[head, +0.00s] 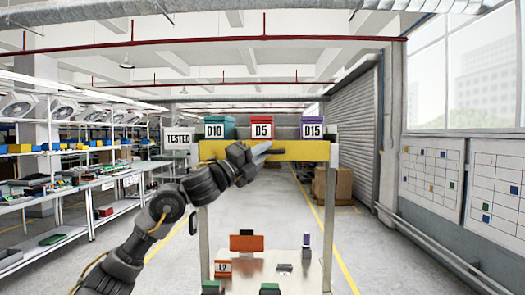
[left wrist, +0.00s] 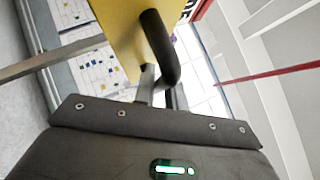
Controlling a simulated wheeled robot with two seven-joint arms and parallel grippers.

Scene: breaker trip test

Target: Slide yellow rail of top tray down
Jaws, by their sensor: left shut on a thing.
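The yellow rail (head: 305,151) runs level across the front of the top tray in the head view, between two upright posts. It also shows in the left wrist view (left wrist: 122,28), with a black curved handle (left wrist: 158,38) on its face. My left gripper (head: 262,151) is in front of the rail's middle. In the left wrist view its fingers (left wrist: 162,88) are shut on the handle. Behind the rail stand bins marked D10 (head: 214,131), D5 (head: 261,131) and D15 (head: 312,131). My right gripper is out of view.
Below is a lower surface with an orange block (head: 246,243), an L2 block (head: 222,267), a purple-topped piece (head: 306,241) and small green-topped items. Workbenches (head: 45,197) line the left; cardboard boxes (head: 341,187) stand behind at right. Open floor lies right of the stand.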

